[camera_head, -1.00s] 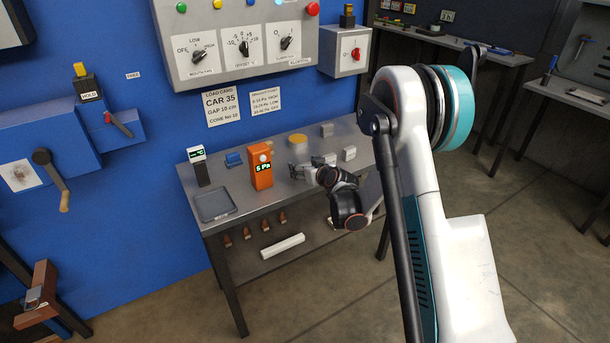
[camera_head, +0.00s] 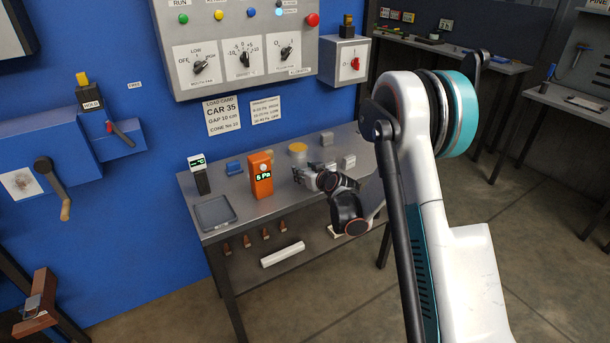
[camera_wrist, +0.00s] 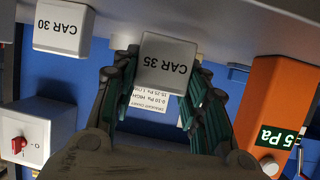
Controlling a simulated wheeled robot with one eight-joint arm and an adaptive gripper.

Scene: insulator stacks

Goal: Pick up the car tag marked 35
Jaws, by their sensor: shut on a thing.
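The car tag marked CAR 35 (camera_wrist: 166,60) is a light grey block, its lettering upside down in the wrist view. My gripper (camera_wrist: 165,78) is shut on it, with one green-padded finger at each side. In the head view my gripper (camera_head: 301,174) is low over the grey table, right of the orange meter; the held tag cannot be made out there. I cannot tell whether the tag touches the table. A second tag, CAR 30 (camera_wrist: 62,28), sits to the left in the wrist view, apart from my fingers.
The orange meter reading 5 Pa (camera_head: 260,176) stands close by, also in the wrist view (camera_wrist: 283,105). A control panel hangs above.

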